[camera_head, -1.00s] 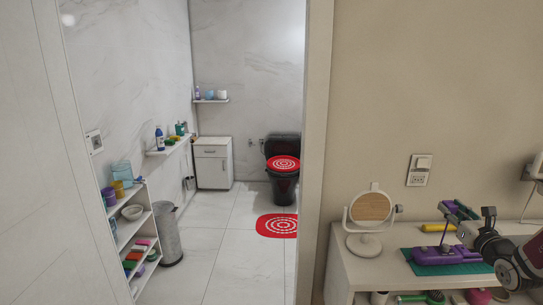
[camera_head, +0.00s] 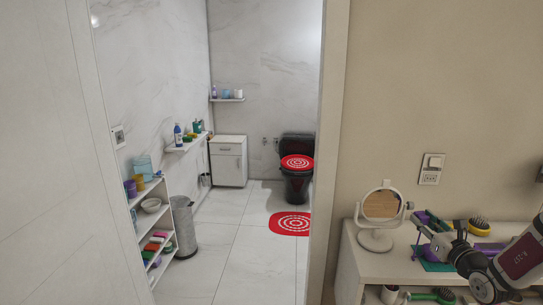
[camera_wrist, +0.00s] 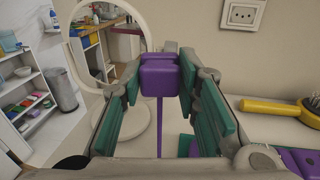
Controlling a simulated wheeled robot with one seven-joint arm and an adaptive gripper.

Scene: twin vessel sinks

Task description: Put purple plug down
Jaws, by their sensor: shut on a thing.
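My gripper (camera_head: 424,222) is shut on the purple plug, its green-padded fingers on either side of the plug's purple block (camera_wrist: 159,77) in the wrist view. A thin purple stem hangs straight down from the block, and its lower end shows in the head view (camera_head: 416,246). I cannot tell whether the stem touches anything. My gripper is over the counter's left part, just right of the round mirror. A purple holder (camera_wrist: 300,160) on a green mat (camera_head: 437,266) lies to the right, mostly hidden by my arm in the head view.
The round mirror (camera_head: 382,205) on a white stand is close to my gripper's left. A yellow-handled brush (camera_head: 479,224) lies behind on the counter (camera_head: 372,266). Several items stand on the shelf below. A wall socket (camera_head: 432,168) is above.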

